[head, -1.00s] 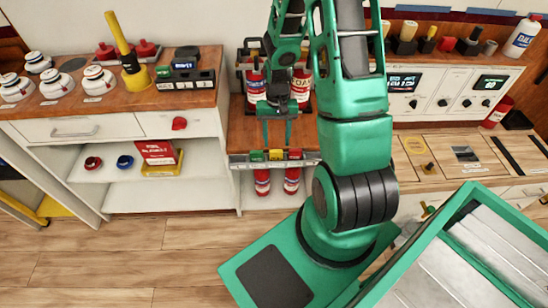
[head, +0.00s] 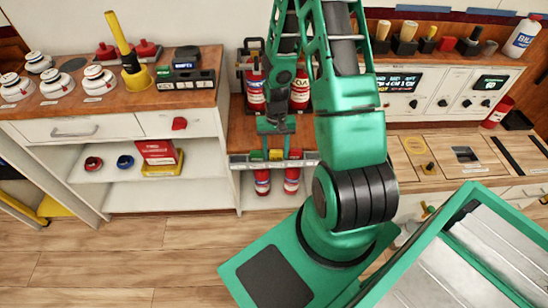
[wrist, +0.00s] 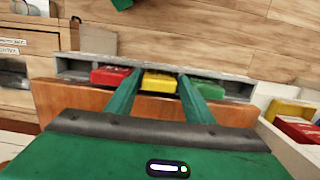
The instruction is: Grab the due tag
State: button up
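A narrow grey tag rack (wrist: 240,83) on the front edge of a wooden shelf holds three tags. In the wrist view they are a red tag (wrist: 111,77), a yellow tag (wrist: 159,82) and a green tag (wrist: 208,90). In the head view the order is green (head: 256,156), yellow (head: 276,155), red (head: 296,154). I cannot read which is the due tag. My gripper (wrist: 158,75) is open, with its fingers either side of the yellow tag; contact cannot be told. The gripper also shows in the head view (head: 277,150), just over the rack.
A control panel (head: 450,92) is at right. Floor in front is clear.

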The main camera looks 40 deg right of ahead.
jog(key=c, duration=0.7)
jog(key=shift+r, duration=0.1)
